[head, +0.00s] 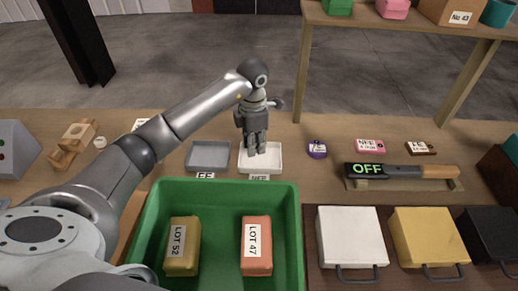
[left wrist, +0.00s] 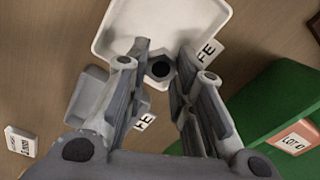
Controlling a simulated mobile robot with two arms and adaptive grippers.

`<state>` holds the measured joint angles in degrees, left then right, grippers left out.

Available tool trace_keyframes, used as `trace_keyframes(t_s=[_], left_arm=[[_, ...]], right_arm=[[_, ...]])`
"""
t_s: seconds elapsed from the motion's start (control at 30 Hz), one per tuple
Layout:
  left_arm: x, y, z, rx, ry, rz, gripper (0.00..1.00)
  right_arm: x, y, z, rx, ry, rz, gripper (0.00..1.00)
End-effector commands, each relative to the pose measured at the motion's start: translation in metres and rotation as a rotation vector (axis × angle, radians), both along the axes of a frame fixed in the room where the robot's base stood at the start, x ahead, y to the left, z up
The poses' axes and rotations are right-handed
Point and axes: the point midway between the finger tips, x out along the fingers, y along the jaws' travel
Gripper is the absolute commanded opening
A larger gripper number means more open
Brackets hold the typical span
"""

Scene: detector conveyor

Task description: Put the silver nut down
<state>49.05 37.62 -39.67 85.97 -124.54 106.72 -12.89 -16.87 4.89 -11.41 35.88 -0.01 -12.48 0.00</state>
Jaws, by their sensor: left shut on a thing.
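My left gripper (head: 256,148) points down over the small white tray (head: 273,168), at the tray's left side. In the left wrist view, the gripper (left wrist: 162,75) is shut on the silver nut (left wrist: 158,71), a grey six-sided piece with a dark hole. The white tray (left wrist: 115,30) lies behind the nut in that view; I cannot tell whether the nut touches it. In the head view the fingers hide the nut. My right gripper is in neither view.
A grey tray (head: 209,155) stands just left of the white one. A green crate (head: 292,230) with two labelled blocks is in front. A purple round item (head: 317,149) and a detector wand (head: 400,171) reading OFF on a stand are to the right.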

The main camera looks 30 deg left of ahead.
Motion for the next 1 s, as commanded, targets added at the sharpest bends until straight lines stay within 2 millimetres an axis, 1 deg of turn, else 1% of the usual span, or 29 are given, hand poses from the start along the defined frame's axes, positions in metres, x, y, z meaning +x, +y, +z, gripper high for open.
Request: trace_keyframes(t_s=[0.03, 0.1, 0.2, 0.37, 0.47, 0.5, 0.6, 0.93, 0.97, 1.0], left_arm=[[0.004, -0.003, -0.005, -0.002, 0.003, 0.0, 0.01], [0.009, -0.003, -0.012, -0.002, 0.003, 0.001, 0.01], [0.013, -0.004, -0.017, -0.001, 0.001, 0.0, 0.01], [0.018, -0.006, -0.023, 0.0, 0.003, 0.0, 0.01], [0.018, -0.007, -0.034, -0.001, 0.006, 0.0, 0.01], [0.017, -0.007, -0.041, 0.0, 0.007, 0.0, 0.01], [0.018, -0.007, -0.053, -0.002, 0.003, 0.0, 0.01], [0.019, -0.006, -0.059, 0.001, -0.001, -0.001, 0.01], [0.019, -0.006, -0.059, 0.001, -0.001, -0.001, 0.24], [0.019, -0.006, -0.058, 0.0, 0.0, -0.001, 0.3]], right_arm=[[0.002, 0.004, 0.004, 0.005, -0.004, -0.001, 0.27], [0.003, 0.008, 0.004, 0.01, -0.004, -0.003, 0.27], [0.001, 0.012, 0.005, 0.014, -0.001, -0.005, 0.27], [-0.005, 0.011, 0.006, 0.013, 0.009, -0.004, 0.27], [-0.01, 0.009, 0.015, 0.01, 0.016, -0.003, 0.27], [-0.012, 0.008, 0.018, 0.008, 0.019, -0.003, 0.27], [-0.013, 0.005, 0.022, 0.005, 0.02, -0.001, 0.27], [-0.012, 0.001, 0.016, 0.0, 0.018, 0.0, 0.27], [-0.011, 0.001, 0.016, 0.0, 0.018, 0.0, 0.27], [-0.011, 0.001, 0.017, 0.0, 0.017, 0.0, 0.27]])
